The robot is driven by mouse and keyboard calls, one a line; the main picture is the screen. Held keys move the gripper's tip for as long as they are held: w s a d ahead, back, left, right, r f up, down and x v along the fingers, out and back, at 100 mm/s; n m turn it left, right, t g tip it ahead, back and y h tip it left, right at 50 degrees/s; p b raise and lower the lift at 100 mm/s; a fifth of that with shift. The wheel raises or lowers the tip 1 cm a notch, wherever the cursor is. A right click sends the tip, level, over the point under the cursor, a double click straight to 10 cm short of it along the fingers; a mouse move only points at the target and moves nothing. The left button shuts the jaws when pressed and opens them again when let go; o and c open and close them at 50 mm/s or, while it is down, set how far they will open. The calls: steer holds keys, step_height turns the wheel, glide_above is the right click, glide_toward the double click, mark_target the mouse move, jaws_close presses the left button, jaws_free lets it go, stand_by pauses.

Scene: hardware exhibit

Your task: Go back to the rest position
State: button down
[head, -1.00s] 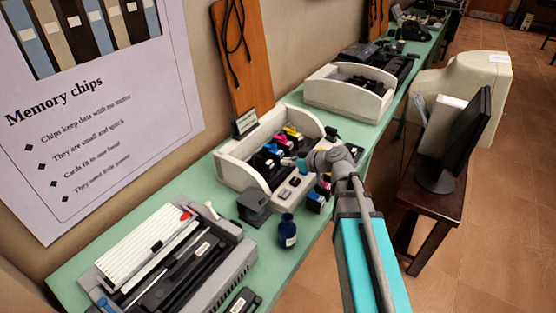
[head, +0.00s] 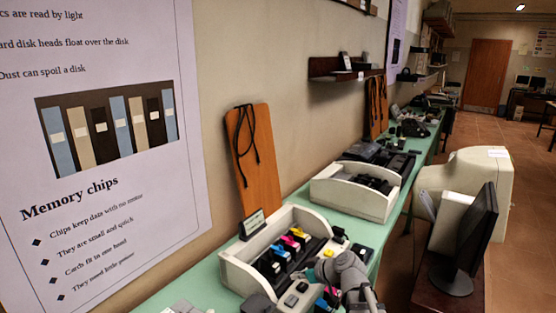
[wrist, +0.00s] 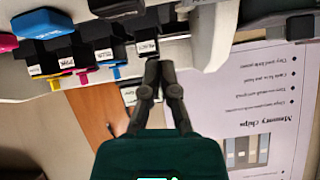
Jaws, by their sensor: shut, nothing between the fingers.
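My gripper (wrist: 160,72) shows in the wrist view with its two dark fingers together and nothing between them. The fingertips lie in front of the white bin of ink cartridges in that picture; I cannot tell whether they touch anything. In the head view, my grey wrist and arm show at the bottom, beside the right end of the white bin (head: 236,281). The fingertips cannot be made out there. No marked rest position is visible.
Coloured cartridges (head: 282,254) stand in the bin on the green bench. A second white bin (head: 350,202) stands farther back. A dark monitor (head: 470,240) and a beige CRT casing (head: 458,185) are at the right. An orange board (head: 256,165) leans on the wall.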

steer(key=s+d+m+g+h+p, duration=0.5)
steer(key=s+d+m+h+p, duration=0.2)
steer(key=s+d+m+h, duration=0.2)
steer(key=s+d, duration=0.2)
steer(key=s, duration=0.2)
steer(key=shift+s+f+m+g, duration=0.2)
steer(key=shift+s+m+g, duration=0.1)
steer(key=shift+m+g, duration=0.1)
steer(key=shift+s, duration=0.15)
